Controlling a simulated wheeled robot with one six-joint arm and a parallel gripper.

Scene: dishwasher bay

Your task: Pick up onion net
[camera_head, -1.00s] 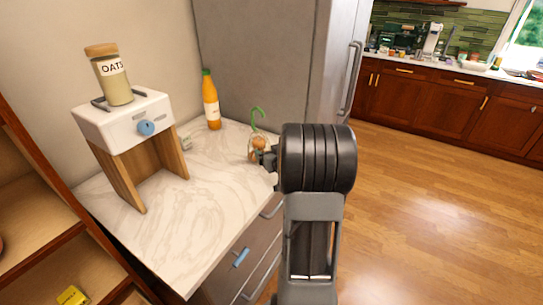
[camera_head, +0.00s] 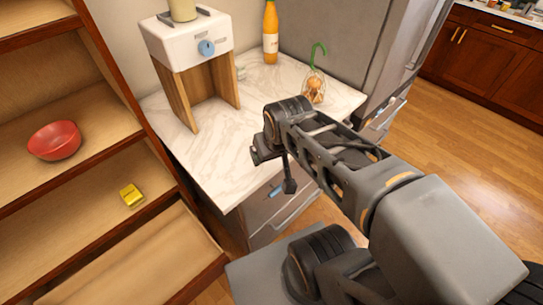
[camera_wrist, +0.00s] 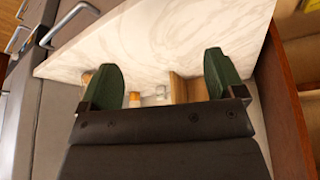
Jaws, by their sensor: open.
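The onion net (camera_head: 314,90) stands upright on the marble counter near its back right, beside the fridge. It holds brownish onions and has a green hooked top. My gripper (camera_wrist: 162,78) is open and empty, its two dark green fingers spread apart in the wrist view. In the head view my gripper (camera_head: 264,153) is over the counter's front edge, to the left of and nearer than the net, well apart from it.
The counter (camera_head: 215,150) also bears an orange bottle (camera_head: 270,35) and a white box-topped stand (camera_head: 188,45) on wooden legs. A wooden shelf at left holds a red bowl (camera_head: 54,141) and a yellow item (camera_head: 131,196). The fridge (camera_head: 335,35) borders the counter.

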